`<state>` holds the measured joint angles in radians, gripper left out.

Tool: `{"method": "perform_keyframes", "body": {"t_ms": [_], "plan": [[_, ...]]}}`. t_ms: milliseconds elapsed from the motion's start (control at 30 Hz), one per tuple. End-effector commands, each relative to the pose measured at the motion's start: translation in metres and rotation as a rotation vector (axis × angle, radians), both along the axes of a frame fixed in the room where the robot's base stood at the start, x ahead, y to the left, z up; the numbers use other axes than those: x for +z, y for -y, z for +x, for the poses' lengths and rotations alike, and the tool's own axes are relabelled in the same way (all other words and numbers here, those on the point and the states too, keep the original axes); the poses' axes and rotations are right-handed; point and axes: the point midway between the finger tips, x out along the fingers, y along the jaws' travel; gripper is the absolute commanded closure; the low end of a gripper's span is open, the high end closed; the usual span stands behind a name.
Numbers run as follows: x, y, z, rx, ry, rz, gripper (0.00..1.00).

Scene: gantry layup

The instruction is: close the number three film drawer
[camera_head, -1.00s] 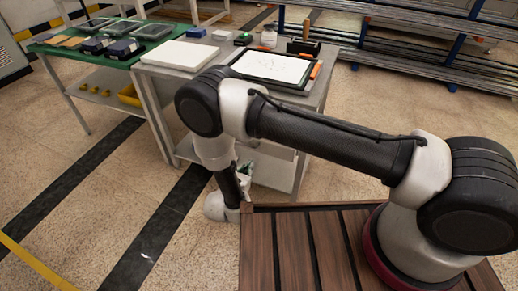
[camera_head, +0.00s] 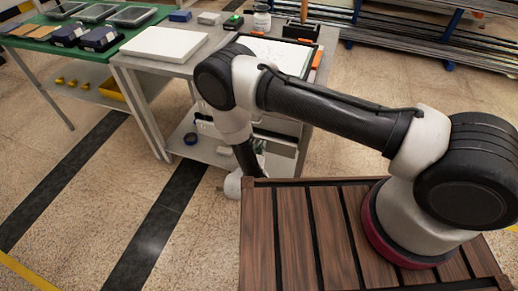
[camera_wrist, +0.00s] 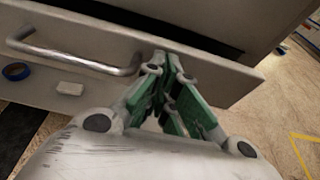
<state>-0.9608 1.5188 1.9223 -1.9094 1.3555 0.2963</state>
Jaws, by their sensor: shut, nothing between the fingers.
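A light grey drawer (camera_wrist: 215,78) with a curved metal handle (camera_wrist: 75,58) fills the upper part of the wrist view. A dark gap along its top edge shows that it stands partly open. No number can be read on it. My gripper (camera_wrist: 168,62) has green fingers that are shut and empty. Its tips are at the drawer front, right of the handle; I cannot tell whether they touch. In the head view, the drawer fronts (camera_head: 277,148) show under the grey table, partly behind my arm. My gripper is mostly hidden there.
The grey table (camera_head: 140,77) holds a white slab (camera_head: 165,43) and a framed white sheet (camera_head: 282,57). A green table (camera_head: 40,42) with trays and boxes stands left. A blue tape roll (camera_wrist: 16,71) and white block (camera_wrist: 70,88) show below the drawer. Floor is clear at left.

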Motion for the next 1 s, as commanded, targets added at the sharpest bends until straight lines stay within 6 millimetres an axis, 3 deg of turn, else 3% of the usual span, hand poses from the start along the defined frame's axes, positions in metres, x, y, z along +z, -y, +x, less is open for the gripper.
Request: {"method": "perform_keyframes", "body": {"t_ms": [300,600,1000], "plan": [[0.000,0.001,0.001,0.000,0.000,0.000,1.00],[0.000,0.017,0.044,-0.003,0.000,0.001,1.00],[0.001,0.018,0.050,-0.004,0.003,0.002,1.00]]}}
